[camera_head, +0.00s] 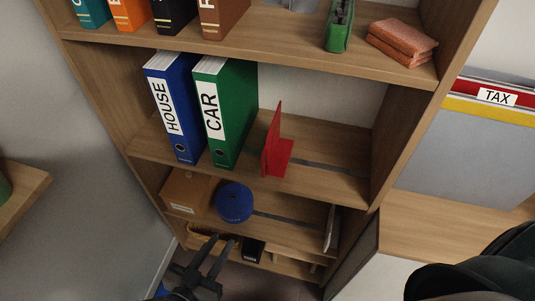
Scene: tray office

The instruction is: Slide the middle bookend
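A red bookend (277,157) stands on the middle shelf (335,180), to the right of a green binder (224,110) labelled CAR. A gap separates its upright plate from the binder. A dark strip runs along the shelf to the bookend's right. A blue binder (174,105) labelled HOUSE stands left of the green one. My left gripper (222,240) is low in the picture, in front of the lower shelves and well below the bookend. Its two dark fingers are apart with nothing seen between them. My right gripper is not in view.
The lower shelf holds a brown box (188,191) and a blue round object (234,202). Pink blocks (403,42) and a green object (339,28) sit on the upper shelf. The middle shelf is clear right of the bookend, up to the side panel (408,120).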

